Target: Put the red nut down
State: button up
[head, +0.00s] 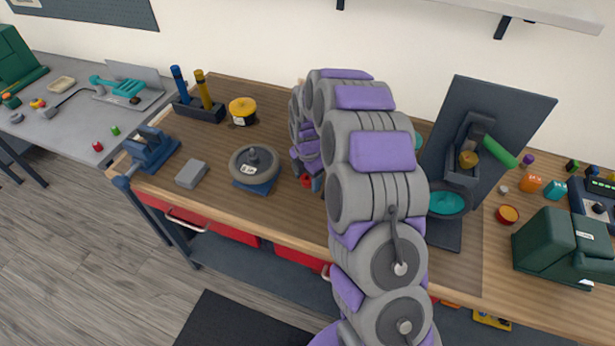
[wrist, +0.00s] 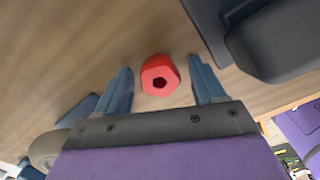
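The red nut (wrist: 160,76), six-sided with a dark hole, is on the wooden workbench (wrist: 60,50) in the wrist view. My gripper (wrist: 160,66) has its two blue-grey fingers spread on either side of it, with a visible gap on both sides. The gripper is open and nothing is clamped. In the head view a small bit of the red nut (head: 306,181) shows at the end of my arm, low over the bench; my arm hides much of that area.
A round grey weight on a blue base (head: 254,168), a grey block (head: 191,174) and a blue vise (head: 152,148) are to the left. A dark upright stand (head: 505,110) is to the right; a dark object (wrist: 275,40) is close by in the wrist view. Bare wood lies between.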

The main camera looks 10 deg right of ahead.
jog(key=shift+a, duration=0.1)
jog(key=shift+r, duration=0.2)
notch_tip(320, 180, up, 12)
jog(key=p, duration=0.3)
jog(key=s+a+r+m, duration=0.1)
jog(key=s+r+m, duration=0.55)
jog(key=s, duration=0.45)
jog(key=s+r+m+g, duration=0.1)
jog(key=s+r+m, duration=0.1)
jog(key=s+m, duration=0.6)
jog(key=s+d+r+m, duration=0.1)
jog(key=s+m, duration=0.8)
jog(key=s, duration=1.3)
jog(key=shift+r+g, duration=0.4)
jog(key=shift+r, duration=0.3)
